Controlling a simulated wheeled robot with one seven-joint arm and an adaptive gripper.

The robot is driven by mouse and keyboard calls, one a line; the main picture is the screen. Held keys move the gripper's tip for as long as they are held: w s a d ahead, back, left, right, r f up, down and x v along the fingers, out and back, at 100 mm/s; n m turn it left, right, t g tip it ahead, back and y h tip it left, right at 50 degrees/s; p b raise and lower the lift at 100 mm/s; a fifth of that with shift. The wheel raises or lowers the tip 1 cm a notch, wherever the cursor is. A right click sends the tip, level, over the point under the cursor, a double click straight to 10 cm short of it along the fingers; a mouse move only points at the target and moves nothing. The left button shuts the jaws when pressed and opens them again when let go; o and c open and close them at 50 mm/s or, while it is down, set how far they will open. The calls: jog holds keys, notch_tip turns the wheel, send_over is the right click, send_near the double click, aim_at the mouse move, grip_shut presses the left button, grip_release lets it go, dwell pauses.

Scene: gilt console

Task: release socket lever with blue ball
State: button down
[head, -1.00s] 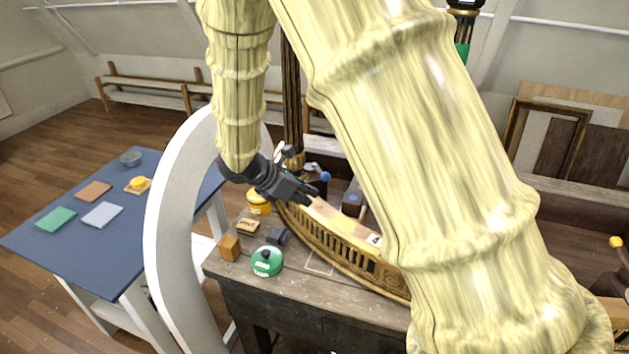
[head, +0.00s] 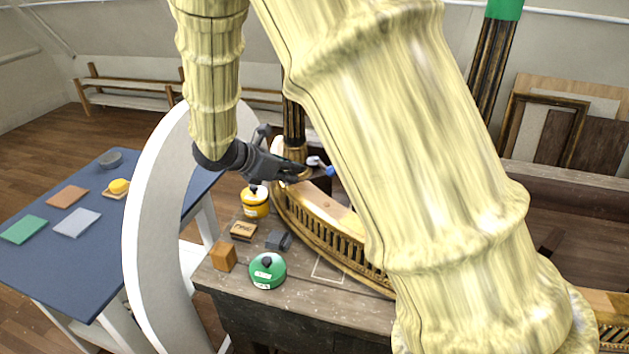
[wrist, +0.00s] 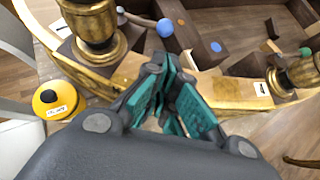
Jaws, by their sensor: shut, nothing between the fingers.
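The blue ball (wrist: 165,27) sits on the end of a short pale lever beside the gilt foot of a black and gilt column (wrist: 92,25) in the wrist view. In the head view the blue ball (head: 330,171) shows just right of my gripper's fingertips. My gripper (head: 303,172) is shut and empty, its dark fingers by the column's foot. In the wrist view the shut gripper (wrist: 172,122) with teal pads lies nearer the camera than the ball, apart from it in the picture. The socket under the column is partly hidden.
The curved gilt console rail (head: 335,226) runs along the workbench. A yellow jar (head: 254,202), a green round tin (head: 267,271) and an orange block (head: 223,256) stand in front. A blue side table (head: 50,263) stands left.

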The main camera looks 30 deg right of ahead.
aim_at(317, 190)
jog(key=p+x, duration=0.3)
jog(key=x, duration=0.7)
jog(key=shift+w+f, duration=0.1)
jog(key=shift+f, duration=0.05)
jog(key=shift+d, duration=0.1)
